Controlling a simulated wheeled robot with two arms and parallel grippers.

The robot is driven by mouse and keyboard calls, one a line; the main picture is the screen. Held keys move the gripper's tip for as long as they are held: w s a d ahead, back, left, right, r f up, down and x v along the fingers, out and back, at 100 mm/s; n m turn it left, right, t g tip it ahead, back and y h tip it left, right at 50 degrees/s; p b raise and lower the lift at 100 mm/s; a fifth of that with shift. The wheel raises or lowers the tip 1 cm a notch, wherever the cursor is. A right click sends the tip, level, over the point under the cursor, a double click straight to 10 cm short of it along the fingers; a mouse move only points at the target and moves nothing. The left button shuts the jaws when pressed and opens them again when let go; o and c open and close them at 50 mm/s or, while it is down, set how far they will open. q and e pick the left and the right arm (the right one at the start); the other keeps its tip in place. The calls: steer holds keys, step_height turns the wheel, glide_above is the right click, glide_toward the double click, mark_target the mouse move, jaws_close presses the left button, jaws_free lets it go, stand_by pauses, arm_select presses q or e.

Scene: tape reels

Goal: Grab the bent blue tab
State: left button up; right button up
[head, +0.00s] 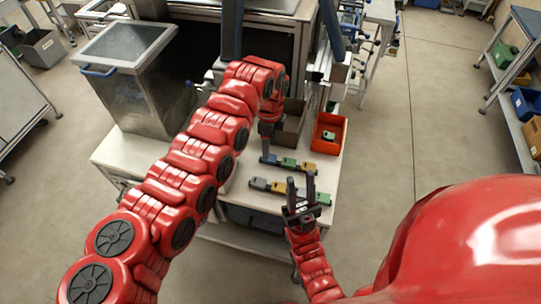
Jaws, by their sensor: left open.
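A bent blue bar (98,72) shows on the front edge of the lid of a metal bin (135,95) at the left; it is the clearest match for the bent blue tab. A small blue piece (268,159) also lies on the white table, in a row with green and yellow ones. My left gripper (265,149) is open and points down above that row, well to the right of the bin; its fingers are small and partly unclear. My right gripper (301,182) is open, fingers pointing up the picture, over the nearer row. I see nothing between its fingers.
A second row of small pieces (277,187) lies nearer on the white table (243,176). An orange-red box (329,134) with a green item and a grey box (289,135) stand behind. Open floor lies right.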

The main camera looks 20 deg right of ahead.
arm_select(q)
steer(key=shift+s+f+p, duration=0.1)
steer(key=shift+f+p, duration=0.15)
steer(key=shift+p, duration=0.15)
steer(key=f+p, duration=0.2)
steer(key=f, duration=0.1)
steer(key=shift+s+f, duration=0.25)
steer(key=shift+s, duration=0.1)
steer(key=shift+w+f, duration=0.1)
steer(key=shift+f, duration=0.3)
jaws_close()
